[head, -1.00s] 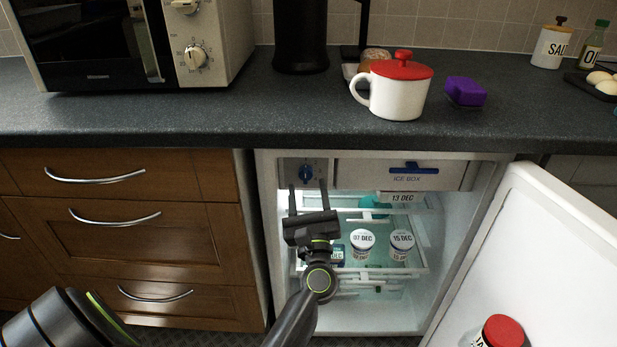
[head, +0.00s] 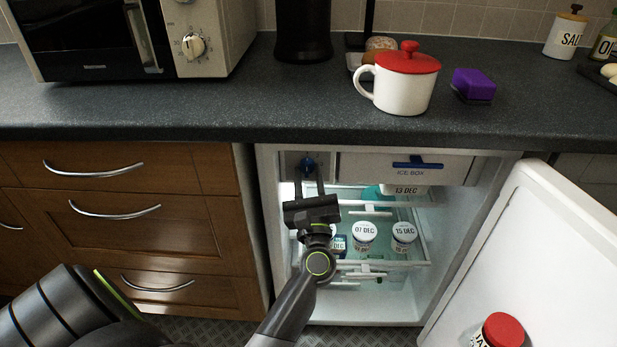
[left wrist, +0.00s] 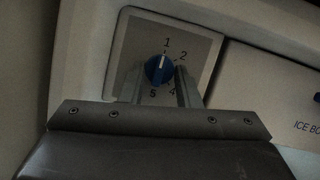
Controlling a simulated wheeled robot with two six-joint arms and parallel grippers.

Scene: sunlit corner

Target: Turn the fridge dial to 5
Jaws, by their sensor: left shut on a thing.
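The blue fridge dial (head: 307,165) sits on a grey panel at the fridge's top left. In the left wrist view the dial (left wrist: 158,70) has a white mark pointing up, close to the 1. The numbers 1, 2, 4 and 5 show around it; the 3 is not readable, near the right finger. My left gripper (head: 309,172) reaches up to the dial, and it also shows in the left wrist view (left wrist: 158,84) with one finger on each side of the dial, shut on it. My right gripper is not in view.
The fridge door (head: 545,260) stands open at the right. The ice box front (head: 440,168) is right of the dial, with shelves and dated jars (head: 364,236) below. The countertop (head: 220,115) overhangs above. Wooden drawers (head: 110,210) are at the left.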

